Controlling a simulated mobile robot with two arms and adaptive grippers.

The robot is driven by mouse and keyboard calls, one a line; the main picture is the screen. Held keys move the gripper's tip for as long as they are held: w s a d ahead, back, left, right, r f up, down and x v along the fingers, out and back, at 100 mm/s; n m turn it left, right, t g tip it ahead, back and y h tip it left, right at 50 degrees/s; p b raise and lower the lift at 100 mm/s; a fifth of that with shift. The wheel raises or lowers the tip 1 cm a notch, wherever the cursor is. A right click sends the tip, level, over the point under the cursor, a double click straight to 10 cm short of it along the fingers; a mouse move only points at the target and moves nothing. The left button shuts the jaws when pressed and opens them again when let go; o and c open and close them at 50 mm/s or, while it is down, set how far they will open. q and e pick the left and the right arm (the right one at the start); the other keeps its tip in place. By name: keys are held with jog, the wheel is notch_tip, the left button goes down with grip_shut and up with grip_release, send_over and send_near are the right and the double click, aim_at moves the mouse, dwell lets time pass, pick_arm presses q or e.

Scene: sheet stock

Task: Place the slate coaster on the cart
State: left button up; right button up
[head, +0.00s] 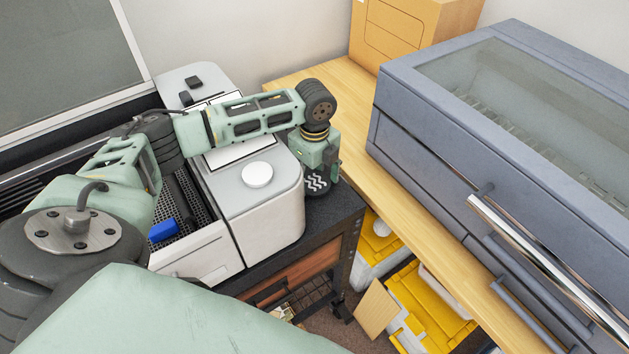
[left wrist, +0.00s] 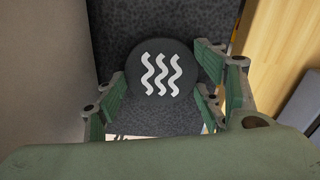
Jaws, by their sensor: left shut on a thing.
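The slate coaster (left wrist: 160,69) is a dark round disc with white wavy lines, seen between my left fingers in the left wrist view. It also shows in the head view (head: 316,183), partly hidden by my gripper. My left gripper (head: 320,172) points down and is shut on the coaster, with a green-padded finger on each side. The cart (head: 337,213) has a dark speckled top and a wooden drawer front. The coaster is over the cart's right corner; I cannot tell whether it touches the top. My right gripper is not in view.
A white machine (head: 262,205) with a round knob takes up much of the cart, close left of my gripper. A wooden bench (head: 355,125) runs along the right, bearing a large blue-grey cabinet (head: 440,150). Yellow bins (head: 425,300) stand below the bench.

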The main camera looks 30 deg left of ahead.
aim_at(315, 183)
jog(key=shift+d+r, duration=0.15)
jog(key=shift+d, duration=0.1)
pick_arm(q)
jog(key=o, duration=1.3)
jog(key=shift+f, duration=0.1)
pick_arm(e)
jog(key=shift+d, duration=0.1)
pick_arm(q)
notch_tip(315, 183, up, 12)
jog(key=b, duration=0.2)
jog(key=shift+r, duration=0.25)
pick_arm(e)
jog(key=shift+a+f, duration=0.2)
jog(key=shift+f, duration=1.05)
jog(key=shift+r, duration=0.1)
